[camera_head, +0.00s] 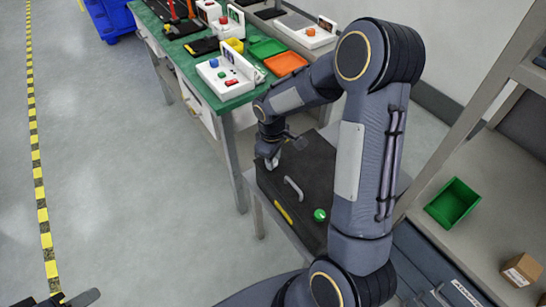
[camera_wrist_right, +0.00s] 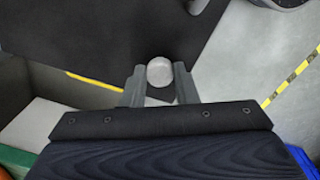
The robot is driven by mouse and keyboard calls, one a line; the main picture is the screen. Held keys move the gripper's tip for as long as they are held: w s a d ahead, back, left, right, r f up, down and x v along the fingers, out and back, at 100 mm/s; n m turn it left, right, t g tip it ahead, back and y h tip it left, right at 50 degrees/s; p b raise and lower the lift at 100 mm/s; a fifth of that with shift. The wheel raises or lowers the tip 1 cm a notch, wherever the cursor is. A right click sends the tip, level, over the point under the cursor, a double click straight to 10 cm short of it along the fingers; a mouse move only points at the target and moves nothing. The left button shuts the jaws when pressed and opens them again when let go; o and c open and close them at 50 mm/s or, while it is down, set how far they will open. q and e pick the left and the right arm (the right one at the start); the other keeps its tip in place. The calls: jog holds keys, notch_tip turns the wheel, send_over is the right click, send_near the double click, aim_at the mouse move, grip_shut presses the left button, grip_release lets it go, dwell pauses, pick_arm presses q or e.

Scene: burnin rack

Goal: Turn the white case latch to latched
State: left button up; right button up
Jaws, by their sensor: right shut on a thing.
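A black case (camera_head: 268,183) lies on a low stand, with a grey handle (camera_head: 292,188), a yellow strip (camera_head: 283,212) and a round green knob (camera_head: 320,214) on it. My right gripper (camera_head: 272,161) is at the case's far left corner. In the right wrist view the round white latch (camera_wrist_right: 159,72) sits between the two fingertips (camera_wrist_right: 159,82), and the gripper is shut on it. Its turned position cannot be told. In the head view the fingers mostly hide this latch. Part of my left gripper (camera_head: 80,298) shows at the bottom left edge; its jaws cannot be made out.
A green-topped bench (camera_head: 235,101) with white switch boxes (camera_head: 222,76) and an orange tray (camera_head: 285,64) stands behind the case. A green bin (camera_head: 453,202) and a cardboard box (camera_head: 521,270) are on a shelf at right.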

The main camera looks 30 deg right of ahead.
jog(key=shift+n, duration=0.3)
jog(key=o, duration=1)
jog(key=shift+r, duration=0.1)
notch_tip(320, 180, up, 8)
jog(key=shift+s+a+f, duration=0.1)
jog(key=shift+a+f, duration=0.05)
jog(key=shift+p, duration=0.3)
